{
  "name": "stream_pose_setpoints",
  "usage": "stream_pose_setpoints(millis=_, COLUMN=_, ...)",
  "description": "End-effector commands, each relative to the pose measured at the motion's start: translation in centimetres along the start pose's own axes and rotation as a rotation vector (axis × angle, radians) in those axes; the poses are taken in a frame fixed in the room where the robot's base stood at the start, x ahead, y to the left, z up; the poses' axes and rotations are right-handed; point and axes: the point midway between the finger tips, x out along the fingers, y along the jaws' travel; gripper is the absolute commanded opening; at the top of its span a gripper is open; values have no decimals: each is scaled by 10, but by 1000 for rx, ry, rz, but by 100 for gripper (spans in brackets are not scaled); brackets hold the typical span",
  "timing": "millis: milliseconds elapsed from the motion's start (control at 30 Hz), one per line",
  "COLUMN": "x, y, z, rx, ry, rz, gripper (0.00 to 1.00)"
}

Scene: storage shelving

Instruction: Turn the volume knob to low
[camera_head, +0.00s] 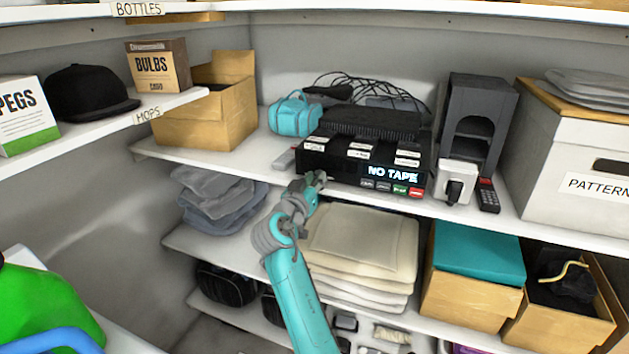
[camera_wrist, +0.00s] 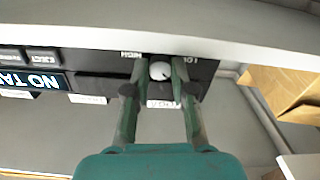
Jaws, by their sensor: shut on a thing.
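The black tape deck (camera_head: 345,172) sits on the middle shelf, its display reading NO TAPE (camera_head: 393,173). In the wrist view the deck front appears upside down, with the white round volume knob (camera_wrist: 160,71) between a HIGH label (camera_wrist: 131,55) on the left and a partly covered label on the right that seems to start "LO". My gripper (camera_wrist: 160,74) is closed around the knob, one finger on each side. A small dark mark shows on the knob's lower right. In the head view my gripper (camera_head: 312,182) is at the deck's lower left front and hides the knob.
The shelf edge (camera_wrist: 200,40) runs close to my fingers. Folded cream cloths (camera_head: 362,240) lie on the shelf below, near my arm. A cardboard box (camera_head: 205,118) and a teal bag (camera_head: 292,115) stand left of the deck; a white plug device (camera_head: 457,180) and remote (camera_head: 488,196) stand right.

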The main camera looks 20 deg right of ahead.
Motion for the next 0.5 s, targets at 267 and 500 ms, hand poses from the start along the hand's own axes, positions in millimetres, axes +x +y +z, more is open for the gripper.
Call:
stream_pose_setpoints(millis=267, x=0, y=0, z=0, rx=-83, ry=-1, rz=0, gripper=0)
stream_pose_setpoints(millis=500, x=0, y=0, z=0, rx=-81, ry=-1, rz=0, gripper=29)
